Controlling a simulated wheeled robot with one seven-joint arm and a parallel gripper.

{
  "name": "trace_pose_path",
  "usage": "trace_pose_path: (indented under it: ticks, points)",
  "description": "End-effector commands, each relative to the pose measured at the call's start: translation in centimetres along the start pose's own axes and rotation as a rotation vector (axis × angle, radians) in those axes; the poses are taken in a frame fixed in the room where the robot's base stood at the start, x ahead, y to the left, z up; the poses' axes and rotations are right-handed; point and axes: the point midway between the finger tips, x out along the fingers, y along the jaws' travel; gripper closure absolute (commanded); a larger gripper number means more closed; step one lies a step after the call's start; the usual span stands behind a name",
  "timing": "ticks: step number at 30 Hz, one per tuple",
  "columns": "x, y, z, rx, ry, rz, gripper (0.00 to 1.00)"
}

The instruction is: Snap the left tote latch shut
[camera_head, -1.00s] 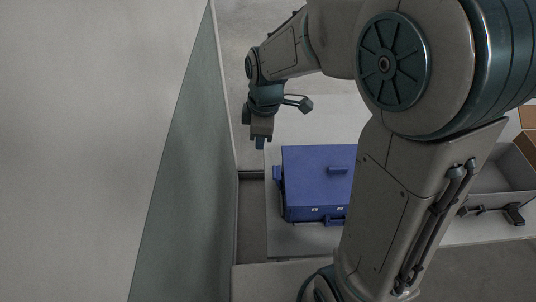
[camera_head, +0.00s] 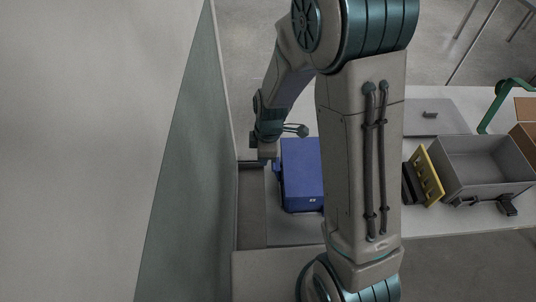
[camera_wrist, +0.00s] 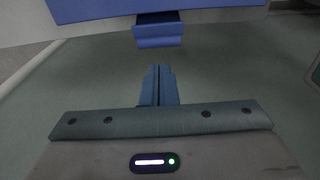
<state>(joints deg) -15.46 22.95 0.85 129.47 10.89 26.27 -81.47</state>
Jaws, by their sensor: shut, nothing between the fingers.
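A blue tote (camera_head: 302,178) with a flat closed lid sits on the light table; my arm hides its right part. Its left latch (camera_head: 277,168) is a small blue tab jutting from the left side. My gripper (camera_head: 269,161) is just left of that side, close to the latch. In the wrist view the shut, empty fingertips (camera_wrist: 159,68) point at the blue latch tab (camera_wrist: 158,31), with a small gap in the picture. The tote's edge (camera_wrist: 90,9) runs across the top there. I cannot tell whether the latch is fully shut.
A pale wall panel (camera_head: 190,185) stands close on the left. At right are a yellow rack (camera_head: 428,172), a dark object (camera_head: 412,186), an open grey bin (camera_head: 480,165), a green bent post (camera_head: 497,105) and a cardboard box (camera_head: 524,112).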

Motion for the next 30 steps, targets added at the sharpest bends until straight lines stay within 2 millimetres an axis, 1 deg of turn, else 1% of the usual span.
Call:
trace_pose_path:
  ticks: [1,4,15,18,25,30]
  points:
    - [0.0,0.0,0.4,0.002,0.000,-0.002,1.00]
    - [0.2,0.0,0.9,0.000,0.000,-0.001,1.00]
    - [0.3,0.0,1.1,0.000,0.001,0.000,1.00]
    - [0.3,0.0,1.4,0.000,0.001,0.001,1.00]
    - [-0.2,0.0,2.8,0.003,0.001,0.001,1.00]
    - [-0.5,-0.1,3.2,0.000,-0.001,-0.002,1.00]
